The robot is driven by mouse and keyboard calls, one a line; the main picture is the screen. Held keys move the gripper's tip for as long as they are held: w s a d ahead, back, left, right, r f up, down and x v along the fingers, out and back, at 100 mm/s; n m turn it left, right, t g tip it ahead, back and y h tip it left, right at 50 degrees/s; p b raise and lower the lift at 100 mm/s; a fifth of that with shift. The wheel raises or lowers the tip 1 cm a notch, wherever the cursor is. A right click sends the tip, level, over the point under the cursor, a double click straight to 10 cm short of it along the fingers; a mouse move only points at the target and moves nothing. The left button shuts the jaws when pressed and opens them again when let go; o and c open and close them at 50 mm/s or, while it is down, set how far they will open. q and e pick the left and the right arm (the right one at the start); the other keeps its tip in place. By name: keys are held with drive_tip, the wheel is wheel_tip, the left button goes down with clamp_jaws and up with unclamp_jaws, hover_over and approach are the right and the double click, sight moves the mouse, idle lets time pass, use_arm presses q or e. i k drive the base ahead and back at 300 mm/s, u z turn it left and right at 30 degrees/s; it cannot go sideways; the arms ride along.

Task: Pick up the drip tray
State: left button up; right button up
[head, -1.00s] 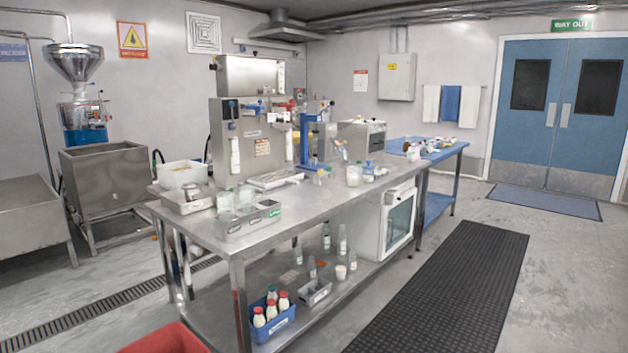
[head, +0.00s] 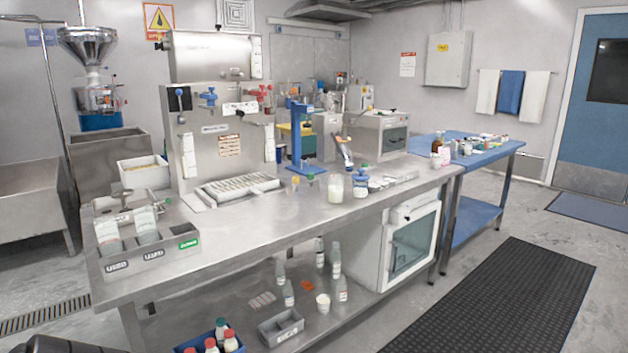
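The drip tray (head: 243,189) appears to be the pale slotted tray at the foot of the steel dispensing machine (head: 221,127). It lies flat on the steel table (head: 290,232), left of the blue stand, and its slotted top is uncovered. Neither gripper shows in the head view. A dark rounded part at the bottom left edge may be a piece of my own arm.
A blue stand (head: 296,138), a white jar (head: 335,188) and a blue-labelled jar (head: 361,182) stand right of the tray. The tabletop in front of the tray is clear.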

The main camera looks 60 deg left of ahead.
sight(222, 191)
drive_tip(key=u, duration=0.55)
drive_tip(key=i, duration=1.45)
drive_tip(key=u, duration=1.15)
